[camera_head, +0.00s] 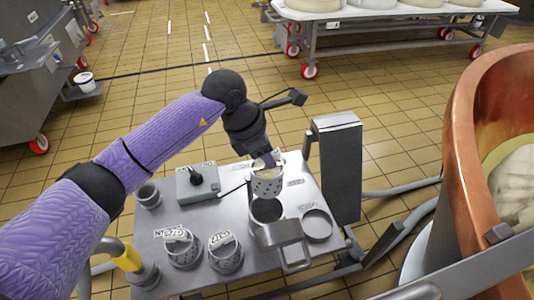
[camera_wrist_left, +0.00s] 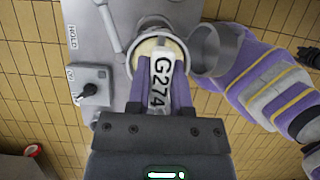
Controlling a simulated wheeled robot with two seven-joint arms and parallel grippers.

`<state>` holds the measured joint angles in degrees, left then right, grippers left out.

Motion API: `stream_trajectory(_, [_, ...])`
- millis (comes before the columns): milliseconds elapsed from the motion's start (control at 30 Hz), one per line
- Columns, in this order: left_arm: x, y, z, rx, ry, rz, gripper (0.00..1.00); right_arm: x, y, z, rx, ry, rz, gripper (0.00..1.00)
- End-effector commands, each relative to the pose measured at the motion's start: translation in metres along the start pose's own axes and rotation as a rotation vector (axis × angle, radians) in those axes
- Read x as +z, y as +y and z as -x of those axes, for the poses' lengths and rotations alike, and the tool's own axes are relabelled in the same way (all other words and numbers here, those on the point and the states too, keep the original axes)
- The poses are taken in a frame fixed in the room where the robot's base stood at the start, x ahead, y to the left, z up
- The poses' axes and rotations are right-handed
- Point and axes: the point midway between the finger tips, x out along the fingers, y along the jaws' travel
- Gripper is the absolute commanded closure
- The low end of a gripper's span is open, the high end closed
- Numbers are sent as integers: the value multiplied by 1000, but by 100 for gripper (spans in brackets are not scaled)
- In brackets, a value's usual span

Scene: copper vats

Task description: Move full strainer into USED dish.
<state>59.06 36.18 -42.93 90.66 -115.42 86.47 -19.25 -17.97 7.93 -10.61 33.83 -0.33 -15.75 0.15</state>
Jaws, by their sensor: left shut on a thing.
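My left gripper (camera_head: 266,160) is shut on the full strainer (camera_head: 267,184), a small perforated cup with pale contents. It points down onto the strainer from above. In the left wrist view, the fingers hold it by its tag marked G274 (camera_wrist_left: 161,80), with pale contents (camera_wrist_left: 148,48) around the tag. The strainer is upright, over or just behind a round metal cup (camera_head: 266,212); the exact gap is unclear. The USED dish (camera_head: 317,225) is a shallow round metal dish to the right, with its label beside it; it looks empty. My right gripper is not seen.
Two tagged strainers (camera_head: 182,247) (camera_head: 226,252) stand at the table's front left. A knob box (camera_head: 197,182) and a small metal cup (camera_head: 148,195) are further left. A tall steel box (camera_head: 336,168) and copper vat (camera_head: 463,150) are right.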

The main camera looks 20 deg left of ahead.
Motion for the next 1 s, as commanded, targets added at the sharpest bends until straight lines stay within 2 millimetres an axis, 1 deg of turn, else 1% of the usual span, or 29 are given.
stream_trajectory(33, [3, 0, 6, 2, -2, -1, 100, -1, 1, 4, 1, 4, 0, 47])
stream_trajectory(100, [5, 0, 11, 3, -2, -1, 100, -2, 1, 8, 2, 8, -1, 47])
stream_trajectory(633, [19, 0, 46, 2, -1, -1, 100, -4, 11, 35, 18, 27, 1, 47])
stream_trajectory(1000, [29, 0, 70, 2, -2, -1, 100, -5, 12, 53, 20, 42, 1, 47])
